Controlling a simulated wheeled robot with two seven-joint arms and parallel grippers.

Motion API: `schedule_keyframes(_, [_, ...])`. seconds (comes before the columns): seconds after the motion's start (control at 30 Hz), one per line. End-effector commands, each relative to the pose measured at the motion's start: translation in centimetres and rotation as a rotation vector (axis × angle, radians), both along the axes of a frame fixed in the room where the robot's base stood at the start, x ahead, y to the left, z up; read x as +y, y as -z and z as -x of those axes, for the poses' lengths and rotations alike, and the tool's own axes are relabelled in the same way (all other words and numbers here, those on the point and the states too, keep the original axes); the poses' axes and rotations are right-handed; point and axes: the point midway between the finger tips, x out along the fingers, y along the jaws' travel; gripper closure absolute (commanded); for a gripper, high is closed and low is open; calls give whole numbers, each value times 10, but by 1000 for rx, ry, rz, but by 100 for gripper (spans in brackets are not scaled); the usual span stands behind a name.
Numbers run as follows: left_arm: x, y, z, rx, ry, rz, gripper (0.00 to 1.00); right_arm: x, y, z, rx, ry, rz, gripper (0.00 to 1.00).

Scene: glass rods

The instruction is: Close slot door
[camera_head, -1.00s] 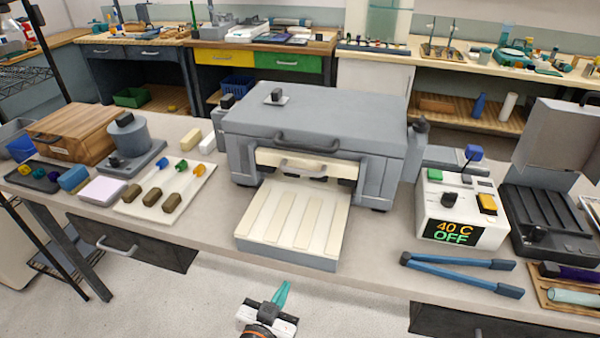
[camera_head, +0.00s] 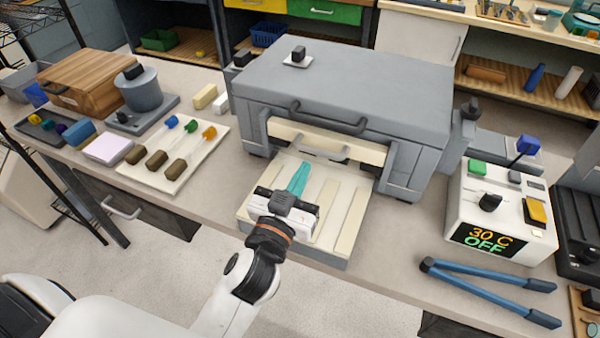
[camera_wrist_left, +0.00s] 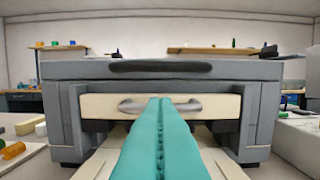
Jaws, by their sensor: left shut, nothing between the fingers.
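The grey oven-like box (camera_head: 350,85) stands on the table with a cream slot door (camera_head: 285,133) at its front, raised above the opening. The door has a grey handle (camera_head: 318,150), which also shows in the left wrist view (camera_wrist_left: 190,106). A cream slatted tray or shelf (camera_head: 345,215) sticks out below the slot. My left gripper (camera_head: 303,165) is over this tray, its teal fingers shut and empty, pointing at the door. In the left wrist view the fingers (camera_wrist_left: 160,130) overlap the handle's middle; I cannot tell whether they touch it. My right gripper is not in view.
A white control box (camera_head: 500,210) reading 30 C OFF stands on the right, with blue tongs (camera_head: 490,290) before it. A white board (camera_head: 172,155) with small coloured-tipped pieces lies left. A grey pot (camera_head: 140,92) and wooden box (camera_head: 90,75) stand behind.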

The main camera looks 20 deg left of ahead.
Motion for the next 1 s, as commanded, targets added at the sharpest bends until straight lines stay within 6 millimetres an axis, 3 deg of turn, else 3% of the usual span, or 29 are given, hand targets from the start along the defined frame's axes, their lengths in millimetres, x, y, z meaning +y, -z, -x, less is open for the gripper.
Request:
schedule_keyframes(0.17, [-1,-8,-33,-1,0,-1,100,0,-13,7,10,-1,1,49])
schedule_keyframes(0.4, [-2,-8,-57,0,0,0,100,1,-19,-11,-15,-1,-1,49])
schedule_keyframes(0.8, [-2,-6,-60,2,0,1,100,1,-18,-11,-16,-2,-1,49])
schedule_keyframes(1.0, [-2,24,-60,2,-2,3,100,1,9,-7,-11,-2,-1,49])
